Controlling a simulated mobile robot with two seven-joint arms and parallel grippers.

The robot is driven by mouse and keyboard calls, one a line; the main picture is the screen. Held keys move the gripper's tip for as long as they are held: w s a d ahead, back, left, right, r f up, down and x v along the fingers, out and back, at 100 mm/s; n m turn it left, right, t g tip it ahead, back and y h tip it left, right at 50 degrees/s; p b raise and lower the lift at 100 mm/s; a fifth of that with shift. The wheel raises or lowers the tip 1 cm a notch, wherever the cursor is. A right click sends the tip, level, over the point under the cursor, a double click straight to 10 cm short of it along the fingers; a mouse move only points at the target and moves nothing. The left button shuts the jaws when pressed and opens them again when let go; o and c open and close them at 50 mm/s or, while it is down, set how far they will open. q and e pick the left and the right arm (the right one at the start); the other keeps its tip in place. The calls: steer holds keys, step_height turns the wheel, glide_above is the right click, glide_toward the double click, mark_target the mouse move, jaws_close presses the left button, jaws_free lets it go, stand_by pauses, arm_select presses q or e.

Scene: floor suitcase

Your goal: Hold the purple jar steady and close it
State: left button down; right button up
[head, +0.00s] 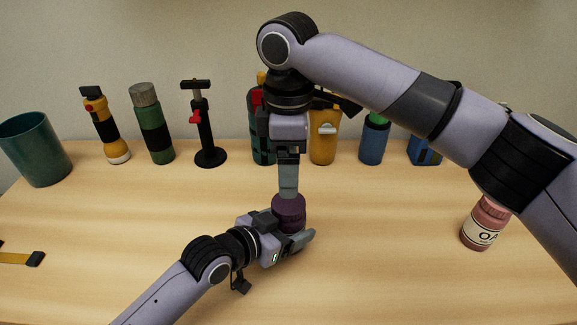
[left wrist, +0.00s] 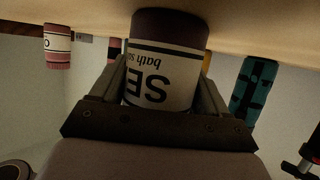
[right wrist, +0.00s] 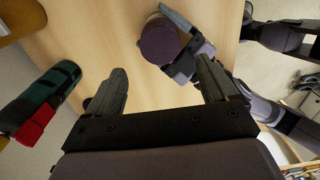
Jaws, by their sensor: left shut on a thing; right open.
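The purple jar (head: 289,214) stands on the table in the middle of the head view. Its dark purple ridged lid is on top; how tight it is I cannot tell. My left gripper (head: 298,240) is shut on the jar's body from the side. In the left wrist view the jar's white label (left wrist: 158,80) shows upside down between the fingers. My right gripper (head: 289,194) points straight down over the lid. In the right wrist view its fingers (right wrist: 163,88) are open and empty, with the round lid top (right wrist: 160,40) beyond them, slightly above their gap.
A pink labelled jar (head: 482,224) stands at the right. A teal cup (head: 36,150), a yellow flashlight (head: 105,125), a green bottle (head: 153,125), a black pump (head: 208,130) and several other containers line the back. A yellow strap (head: 18,258) lies front left.

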mark_target(289, 202)
steer(key=shift+f, duration=0.1)
steer(key=shift+f, duration=3.95)
steer(key=c, duration=1.1)
steer(key=o, duration=1.2)
steer(key=shift+r, duration=0.15)
steer(key=shift+r, duration=2.15)
steer(key=shift+c, duration=0.5)
